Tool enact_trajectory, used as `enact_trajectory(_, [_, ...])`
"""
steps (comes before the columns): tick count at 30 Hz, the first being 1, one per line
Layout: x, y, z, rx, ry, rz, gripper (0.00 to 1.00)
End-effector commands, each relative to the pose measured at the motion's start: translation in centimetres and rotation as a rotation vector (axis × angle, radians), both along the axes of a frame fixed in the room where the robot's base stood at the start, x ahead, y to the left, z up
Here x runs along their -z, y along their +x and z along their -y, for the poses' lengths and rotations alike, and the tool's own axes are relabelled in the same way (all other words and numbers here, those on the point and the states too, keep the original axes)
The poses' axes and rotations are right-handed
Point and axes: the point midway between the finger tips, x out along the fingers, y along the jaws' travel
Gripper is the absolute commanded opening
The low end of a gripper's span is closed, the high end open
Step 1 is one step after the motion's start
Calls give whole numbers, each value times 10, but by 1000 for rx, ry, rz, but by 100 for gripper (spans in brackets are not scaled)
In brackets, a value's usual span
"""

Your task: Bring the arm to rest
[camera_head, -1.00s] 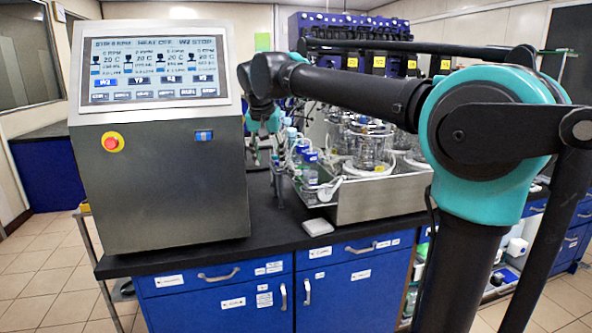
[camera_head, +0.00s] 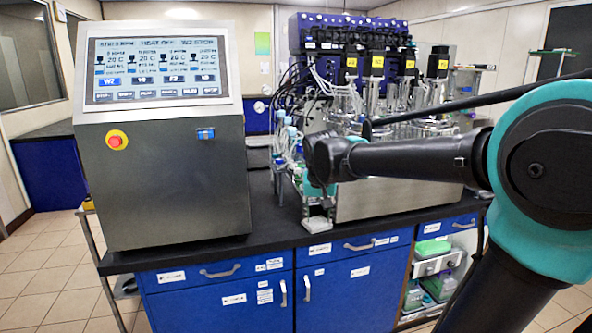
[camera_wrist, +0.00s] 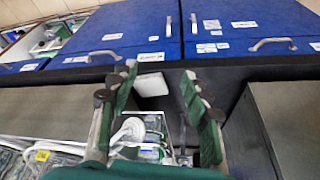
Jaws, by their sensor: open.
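My arm reaches in from the right in the head view, with its teal elbow large at the right edge. Its forearm runs left to a wrist bent downward in front of the glassware tray. My gripper (camera_wrist: 160,82) shows in the wrist view with its two green-padded fingers spread apart and nothing between them in their grasp. It hangs above the bench near its front edge. A small white block (camera_wrist: 151,85) lies on the bench beyond the fingertips. It also shows in the head view (camera_head: 317,224), below the wrist. The fingertips are hard to make out in the head view.
The steel control console (camera_head: 165,180) with its screen stands left of the arm. The metal tray (camera_head: 390,201) with glass vessels and tubing stands behind the forearm. Blue cabinets (camera_head: 216,297) front the black bench (camera_head: 265,225). Floor is open at the left.

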Motion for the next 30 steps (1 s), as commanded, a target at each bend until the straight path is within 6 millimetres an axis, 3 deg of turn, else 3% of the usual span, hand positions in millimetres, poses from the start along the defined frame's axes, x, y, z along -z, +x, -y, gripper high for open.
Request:
enact_trajectory(1, [26,-16,23,3,3,-3,48])
enact_trajectory(6, [106,-79,80,-25,6,-2,48])
enact_trajectory(12, [173,-151,115,-52,8,7,48])
enact_trajectory(18, [197,-182,125,-67,7,13,48])
enact_trajectory(30, [198,-184,124,-70,6,13,48])
